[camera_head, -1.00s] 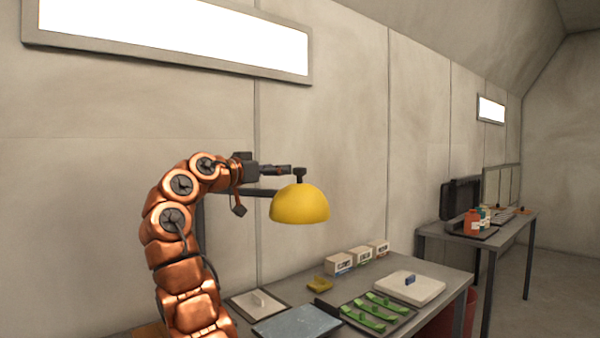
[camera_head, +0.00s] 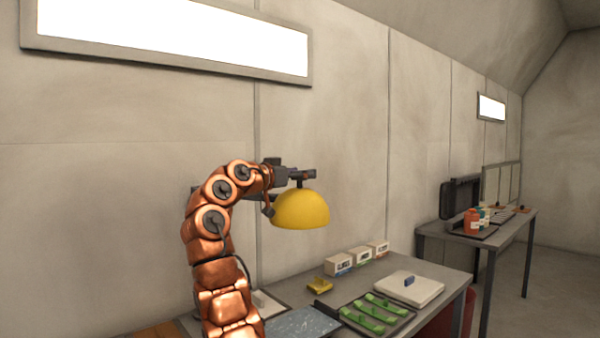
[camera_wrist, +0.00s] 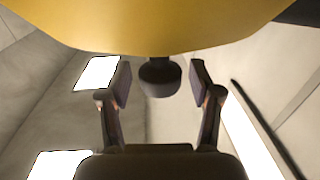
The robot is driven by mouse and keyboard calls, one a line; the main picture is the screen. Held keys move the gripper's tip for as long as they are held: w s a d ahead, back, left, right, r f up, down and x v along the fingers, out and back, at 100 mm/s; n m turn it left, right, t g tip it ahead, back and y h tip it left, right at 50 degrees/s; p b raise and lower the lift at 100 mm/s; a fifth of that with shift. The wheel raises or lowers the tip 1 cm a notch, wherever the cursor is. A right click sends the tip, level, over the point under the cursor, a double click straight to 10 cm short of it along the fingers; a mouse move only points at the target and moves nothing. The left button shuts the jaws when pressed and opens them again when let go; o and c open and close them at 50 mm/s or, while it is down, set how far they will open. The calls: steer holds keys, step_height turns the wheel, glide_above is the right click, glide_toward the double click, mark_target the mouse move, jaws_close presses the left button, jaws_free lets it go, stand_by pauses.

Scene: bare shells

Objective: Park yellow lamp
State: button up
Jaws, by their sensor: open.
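The yellow lamp (camera_head: 302,210) is a dome-shaped shade hanging above the table, with a dark knob (camera_head: 299,181) on its top. Its shade fills the top of the wrist view (camera_wrist: 160,25). My gripper (camera_head: 306,174) is at the top of the lamp, level with the knob. In the wrist view the jaws (camera_wrist: 160,82) are open, one on each side of the round knob (camera_wrist: 160,77), with gaps on both sides. The lamp's dark support arm is mostly hidden behind my arm.
Below is a grey table (camera_head: 440,300) with a tray of green pieces (camera_head: 376,312), a white board (camera_head: 409,288), a yellow block (camera_head: 319,285) and white boxes (camera_head: 338,265). The wall stands close behind. A second table (camera_head: 480,236) is farther right.

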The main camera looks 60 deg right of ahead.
steer(key=shift+c, duration=0.3)
jaws_close()
stand_by(0.3)
